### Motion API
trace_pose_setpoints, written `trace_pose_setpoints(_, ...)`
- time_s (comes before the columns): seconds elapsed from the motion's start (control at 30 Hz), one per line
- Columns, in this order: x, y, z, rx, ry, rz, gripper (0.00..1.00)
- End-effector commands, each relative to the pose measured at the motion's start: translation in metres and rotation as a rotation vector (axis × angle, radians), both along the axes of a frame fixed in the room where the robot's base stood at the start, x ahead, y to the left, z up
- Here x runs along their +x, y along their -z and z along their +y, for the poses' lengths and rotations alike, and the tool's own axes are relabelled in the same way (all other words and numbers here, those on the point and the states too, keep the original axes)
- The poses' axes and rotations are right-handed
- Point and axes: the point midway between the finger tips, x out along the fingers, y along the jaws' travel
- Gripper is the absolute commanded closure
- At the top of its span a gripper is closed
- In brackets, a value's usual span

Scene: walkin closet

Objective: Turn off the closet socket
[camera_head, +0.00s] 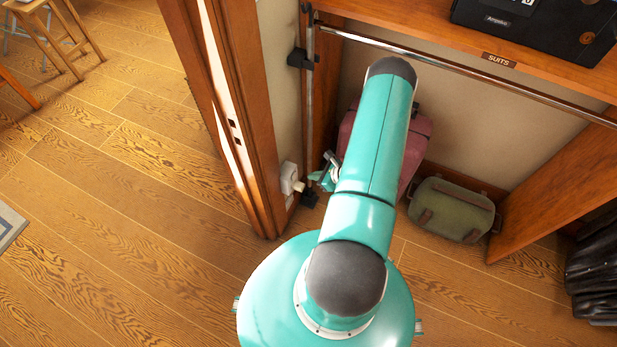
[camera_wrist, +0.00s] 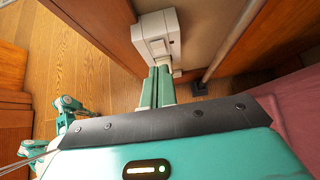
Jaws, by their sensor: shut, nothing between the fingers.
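The closet socket (camera_head: 290,178) is a white box on the narrow wall beside the wooden door frame, low above the floor. In the wrist view the socket (camera_wrist: 158,34) is at the top centre, with a rectangular rocker on its front face. My gripper (camera_wrist: 158,70) is shut and empty, its two teal fingers together and their tips just at the socket's lower edge. I cannot tell whether they touch it. In the head view a small teal part of my gripper (camera_head: 314,177) shows just right of the socket; my arm hides the rest.
A metal pole (camera_head: 309,95) and wooden closet panels stand close to the right of the socket. A maroon suitcase (camera_head: 418,128) and a green bag (camera_head: 450,209) sit inside the closet.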

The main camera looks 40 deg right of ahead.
Motion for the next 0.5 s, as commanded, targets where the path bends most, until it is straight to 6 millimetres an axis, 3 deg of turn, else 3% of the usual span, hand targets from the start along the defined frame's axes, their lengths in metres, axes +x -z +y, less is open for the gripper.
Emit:
trace_pose_setpoints(0.3,-0.030,-0.047,-0.013,-0.001,-0.001,0.000,1.00)
trace_pose_setpoints(0.5,-0.037,-0.057,-0.015,0.002,-0.002,-0.001,1.00)
